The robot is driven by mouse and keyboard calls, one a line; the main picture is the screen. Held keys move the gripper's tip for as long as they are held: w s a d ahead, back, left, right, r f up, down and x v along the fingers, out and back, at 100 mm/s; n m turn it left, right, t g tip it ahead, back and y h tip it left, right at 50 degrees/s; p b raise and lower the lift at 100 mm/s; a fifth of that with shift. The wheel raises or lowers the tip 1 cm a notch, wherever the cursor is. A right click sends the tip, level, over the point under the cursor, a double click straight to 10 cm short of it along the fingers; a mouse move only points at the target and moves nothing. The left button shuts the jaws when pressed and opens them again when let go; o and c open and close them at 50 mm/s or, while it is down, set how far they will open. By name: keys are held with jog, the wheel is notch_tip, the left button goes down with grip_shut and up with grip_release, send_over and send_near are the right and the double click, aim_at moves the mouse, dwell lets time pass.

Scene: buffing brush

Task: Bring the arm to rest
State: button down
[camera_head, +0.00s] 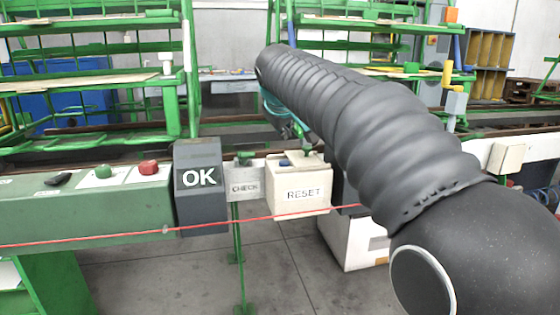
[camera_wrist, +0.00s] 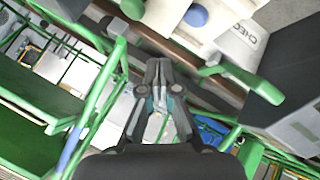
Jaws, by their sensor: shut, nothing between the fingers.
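My arm, in a dark ribbed sleeve, reaches in the head view from the lower right up to the upper middle. My gripper shows in the wrist view (camera_wrist: 158,68) with its two dark fingers together and nothing between them. In the head view only a part of it shows below the sleeve's far end, above the RESET box (camera_head: 300,190); the rest is hidden by the arm. In the wrist view the RESET box's blue button (camera_wrist: 196,15) and the CHECK plate (camera_wrist: 238,35) lie beyond the fingers.
A green console (camera_head: 90,205) with a red button (camera_head: 148,167), a green button (camera_head: 103,171) and a dark OK box (camera_head: 200,200) stands at left. A red cord (camera_head: 120,236) runs along the front. Green racks (camera_head: 185,95) stand behind. Grey floor (camera_head: 180,275) shows below.

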jog(key=s+d+f+m+g+p, duration=0.1)
jog(key=s+d+f+m, duration=0.1)
jog(key=s+d, duration=0.65)
jog(key=s+d+f+m+g+p, duration=0.1)
jog(key=s+d+f+m, duration=0.1)
jog(key=s+f, duration=0.4)
jog(key=s+d+f+m+p, duration=0.1)
jog(key=s+d+f, duration=0.3)
jog(key=s, duration=0.9)
jog(key=s+d+f+m+g, duration=0.1)
jog(key=s+d+f+m, duration=0.2)
jog(key=s+f, duration=0.4)
jog(key=s, duration=0.2)
jog(key=shift+s+f+g+p, duration=0.3)
jog(key=shift+f+p, duration=0.1)
jog(key=shift+s, duration=0.1)
